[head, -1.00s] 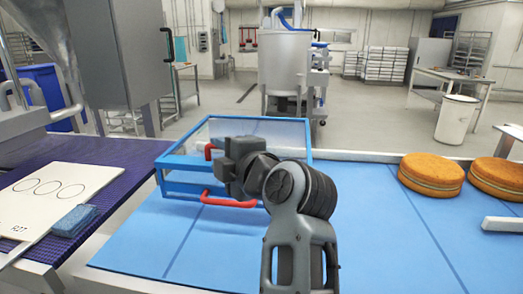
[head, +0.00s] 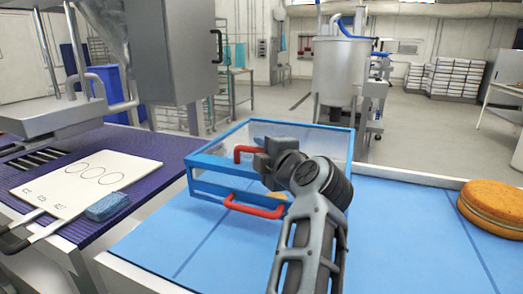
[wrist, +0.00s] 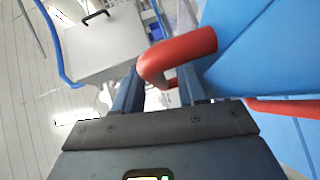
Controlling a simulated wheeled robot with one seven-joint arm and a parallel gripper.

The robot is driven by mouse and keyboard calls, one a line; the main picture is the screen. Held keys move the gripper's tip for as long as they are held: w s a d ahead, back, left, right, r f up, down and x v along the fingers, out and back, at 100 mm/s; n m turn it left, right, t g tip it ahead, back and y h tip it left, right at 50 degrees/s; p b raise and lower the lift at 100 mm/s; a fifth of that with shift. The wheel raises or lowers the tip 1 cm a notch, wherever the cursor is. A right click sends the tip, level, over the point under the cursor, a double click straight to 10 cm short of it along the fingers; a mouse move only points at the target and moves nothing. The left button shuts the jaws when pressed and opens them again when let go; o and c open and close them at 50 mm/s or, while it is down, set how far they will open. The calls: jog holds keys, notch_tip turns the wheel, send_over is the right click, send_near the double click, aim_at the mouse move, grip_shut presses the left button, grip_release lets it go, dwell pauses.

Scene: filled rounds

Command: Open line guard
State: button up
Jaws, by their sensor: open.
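The line guard (head: 219,168) is a blue frame with clear panels, standing over the blue belt in the middle of the head view. It has an upper red handle (head: 243,152) and a lower red handle (head: 252,207). My gripper (head: 262,162) is at the front of the guard, close to the upper handle, and partly hides the frame. In the wrist view my gripper (wrist: 160,90) is open, with a red handle (wrist: 180,55) at and between its fingertips. I cannot tell whether they touch. Another red bar (wrist: 285,107) shows at the right.
A purple belt (head: 140,150) at the left carries a white board (head: 85,188) and a blue sponge (head: 108,206). A round cake (head: 490,208) lies on the blue belt (head: 400,235) at the right. A grey cabinet (head: 170,50) stands behind the purple belt.

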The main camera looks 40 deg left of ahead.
jog(key=shift+w+a, duration=0.1)
jog(key=shift+a, duration=0.2)
jog(key=shift+c, duration=0.4)
grip_shut()
